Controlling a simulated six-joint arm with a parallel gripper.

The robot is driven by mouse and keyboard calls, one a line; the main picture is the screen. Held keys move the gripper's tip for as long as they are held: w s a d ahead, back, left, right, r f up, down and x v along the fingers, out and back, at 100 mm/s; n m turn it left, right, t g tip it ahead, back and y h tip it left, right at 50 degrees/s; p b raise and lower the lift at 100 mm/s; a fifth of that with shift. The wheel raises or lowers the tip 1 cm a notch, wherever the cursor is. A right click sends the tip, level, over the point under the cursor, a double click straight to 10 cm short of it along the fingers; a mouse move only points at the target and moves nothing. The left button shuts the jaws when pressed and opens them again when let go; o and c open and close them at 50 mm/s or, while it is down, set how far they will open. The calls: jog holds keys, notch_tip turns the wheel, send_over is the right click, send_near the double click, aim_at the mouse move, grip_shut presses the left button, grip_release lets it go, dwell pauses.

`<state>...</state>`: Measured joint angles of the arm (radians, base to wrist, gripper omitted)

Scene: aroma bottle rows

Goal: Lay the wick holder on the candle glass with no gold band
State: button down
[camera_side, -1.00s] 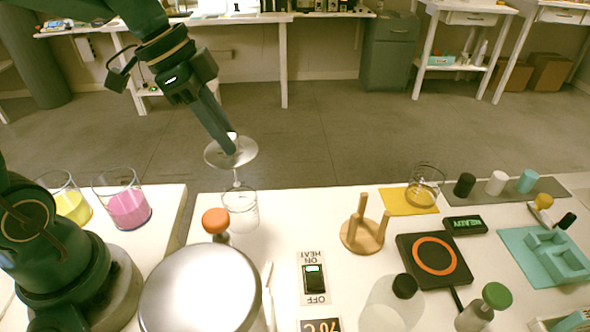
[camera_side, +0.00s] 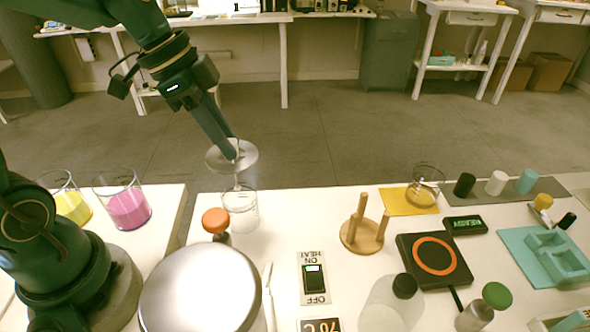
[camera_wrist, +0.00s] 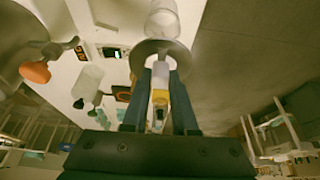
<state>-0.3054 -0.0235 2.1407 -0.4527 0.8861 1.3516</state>
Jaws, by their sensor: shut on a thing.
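My gripper (camera_side: 232,153) is shut on the wick holder (camera_side: 245,158), a pale round disc with a thin stem hanging below it. It is held level in the air above a clear candle glass (camera_side: 241,212) with no gold band visible. The stem's lower end appears at the glass mouth; whether it is inside is unclear. In the wrist view, the fingers (camera_wrist: 159,75) close on the holder's pale upright part, the disc (camera_wrist: 143,50) lies beyond, and the glass (camera_wrist: 162,22) shows past it.
An orange knob (camera_side: 215,221) and large silver-lidded vessel (camera_side: 200,290) stand close in front of the glass. A wooden peg stand (camera_side: 362,236) and hot plate (camera_side: 434,256) are to the right. Beakers of yellow (camera_side: 72,207) and pink liquid (camera_side: 128,208) stand left.

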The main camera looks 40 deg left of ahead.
aim_at(221, 155)
jog(key=shift+f, duration=0.2)
dwell(0.5)
jog(key=shift+f, duration=0.5)
jog(key=shift+f, duration=0.25)
jog(key=shift+f, duration=0.7)
jog(key=shift+f, duration=0.3)
dwell(0.5)
jog(key=shift+f, duration=0.35)
jog(key=shift+f, duration=0.35)
jog(key=shift+f, duration=0.25)
jog(key=shift+f, duration=0.35)
